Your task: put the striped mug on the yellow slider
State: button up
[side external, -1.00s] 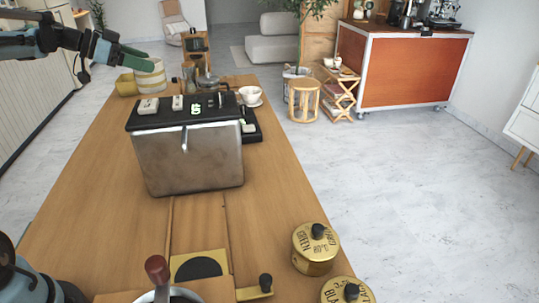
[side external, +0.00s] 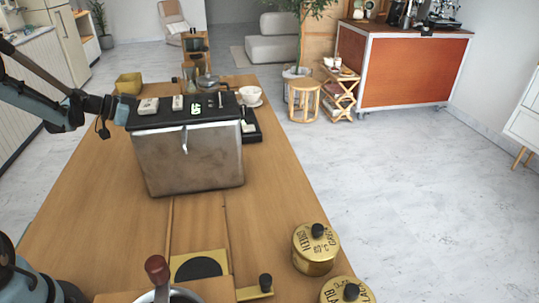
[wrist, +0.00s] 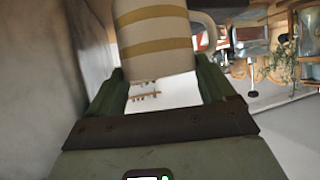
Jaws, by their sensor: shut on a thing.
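The striped mug (wrist: 155,35), cream with yellow-tan bands and a handle on the right, is held between the two green fingers of my gripper (wrist: 160,85) in the wrist view. In the side external view my arm reaches in from the left, and my gripper and the mug are hidden behind the steel machine. A yellow plate with a dark round pad (side external: 217,258) lies at the front of the wooden counter, at the end of two track lines. It looks like the yellow slider, and nothing stands on it.
The steel machine (side external: 190,165) with a black top stands mid-counter, between my gripper and the plate. Gold canisters (side external: 316,250) stand at the front right. The counter left of the machine is clear.

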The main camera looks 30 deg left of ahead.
jog(key=shift+f, duration=2)
jog(key=o, duration=1.3)
jog(key=shift+f, duration=0.15)
jog(key=v, duration=1.1)
jog(key=shift+r, duration=0.25)
jog(key=shift+s+a+r, duration=0.2)
jog(key=shift+s+r, duration=0.05)
jog(key=shift+s, duration=0.15)
jog(key=c, duration=0.3)
